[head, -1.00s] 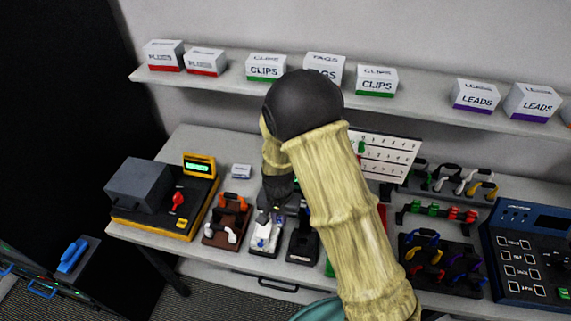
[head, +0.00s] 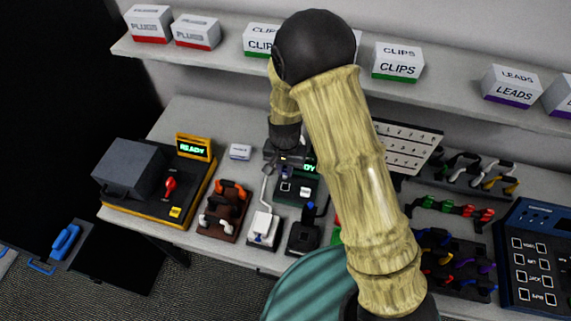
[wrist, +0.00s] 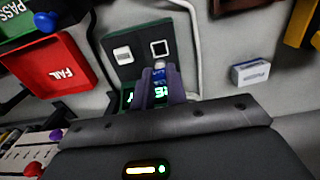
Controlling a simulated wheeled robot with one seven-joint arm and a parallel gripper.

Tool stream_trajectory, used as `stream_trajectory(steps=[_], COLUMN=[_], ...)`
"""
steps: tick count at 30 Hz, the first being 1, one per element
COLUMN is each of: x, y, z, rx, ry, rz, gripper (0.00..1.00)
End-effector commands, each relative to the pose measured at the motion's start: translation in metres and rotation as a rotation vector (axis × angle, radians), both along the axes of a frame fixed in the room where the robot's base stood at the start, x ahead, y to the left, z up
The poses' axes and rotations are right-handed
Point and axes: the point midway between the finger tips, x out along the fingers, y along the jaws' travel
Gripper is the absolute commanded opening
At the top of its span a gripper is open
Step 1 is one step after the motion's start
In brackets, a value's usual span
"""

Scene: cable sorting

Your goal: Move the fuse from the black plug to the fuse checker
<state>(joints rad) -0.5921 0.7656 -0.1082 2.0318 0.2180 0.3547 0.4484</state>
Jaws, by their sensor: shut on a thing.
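My gripper (wrist: 160,88) is shut on a small fuse (wrist: 159,67), which has a pale end and a blue band and sticks out between the fingertips. The gripper is over the dark green fuse checker (wrist: 138,44), near its lit display. I cannot tell whether the fuse touches the checker. In the head view the checker (head: 296,187) stands behind the plugs, its green display partly hidden by my arm; the gripper (head: 286,160) is at its back edge. The black plug (head: 302,238) sits at the front of the bench, below the checker, with a blue-topped part behind it.
A white plug (head: 263,229) stands left of the black one. A red FAIL tray (wrist: 60,70) and green PASS tray (wrist: 20,20) lie beside the checker. A small fuses box (wrist: 250,73) and a yellow-edged tester (head: 150,180) are also near. A shelf (head: 225,60) runs above.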

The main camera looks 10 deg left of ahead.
Motion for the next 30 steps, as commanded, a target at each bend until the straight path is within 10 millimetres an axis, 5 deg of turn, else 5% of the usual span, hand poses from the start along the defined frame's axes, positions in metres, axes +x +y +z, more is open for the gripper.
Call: stream_trajectory(steps=[8,30], x=[0.000,0.000], y=[0.000,0.000], z=[-0.003,-0.054], rx=[0.000,0.000], ry=[0.000,0.000], rz=[0.000,0.000], gripper=[0.00,0.00])
